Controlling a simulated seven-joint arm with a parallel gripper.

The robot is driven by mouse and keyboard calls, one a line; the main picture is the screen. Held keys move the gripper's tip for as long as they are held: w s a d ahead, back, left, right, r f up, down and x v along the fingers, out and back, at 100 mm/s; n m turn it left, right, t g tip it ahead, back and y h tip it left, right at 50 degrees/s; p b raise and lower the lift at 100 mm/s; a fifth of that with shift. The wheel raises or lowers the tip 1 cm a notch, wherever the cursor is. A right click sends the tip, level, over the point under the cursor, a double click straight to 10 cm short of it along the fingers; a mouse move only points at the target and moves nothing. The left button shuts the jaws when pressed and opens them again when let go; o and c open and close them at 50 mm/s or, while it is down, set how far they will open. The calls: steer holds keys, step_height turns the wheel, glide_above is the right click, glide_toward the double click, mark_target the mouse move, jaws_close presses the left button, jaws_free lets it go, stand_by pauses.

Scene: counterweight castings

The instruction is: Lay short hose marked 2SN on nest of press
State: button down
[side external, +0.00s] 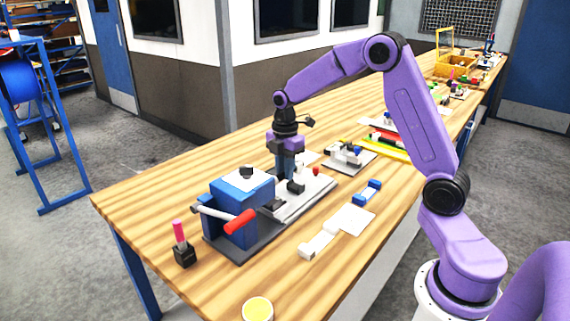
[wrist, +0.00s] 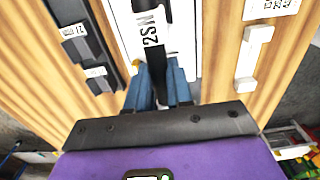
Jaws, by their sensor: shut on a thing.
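My gripper (side external: 288,175) is over the pale plate in front of the press; in the wrist view its two blue fingers (wrist: 161,88) are shut on a black hose (wrist: 157,58). The hose carries a white label marked 2SN (wrist: 151,27) and runs up out of that frame. The press (side external: 240,208) has a blue body, a red-ended handle and a dark base. A pale plate (side external: 312,200) extends from it. I cannot make out the nest clearly, nor whether the hose touches the plate.
A black stand with a pink-topped piece (side external: 184,246) and a yellow-topped round pot (side external: 257,309) are near the table's near end. A white bar (side external: 318,245) and a blue-and-white piece (side external: 367,192) lie beside the press. A grey fixture (side external: 350,157) stands behind. Dark labelled pieces (wrist: 82,42) lie left.

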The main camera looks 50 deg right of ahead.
steer(key=shift+f, duration=1.95)
steer(key=shift+f, duration=0.65)
stand_by(0.7)
steer(key=c, duration=0.9)
jaws_free()
steer(key=shift+r, duration=3.5)
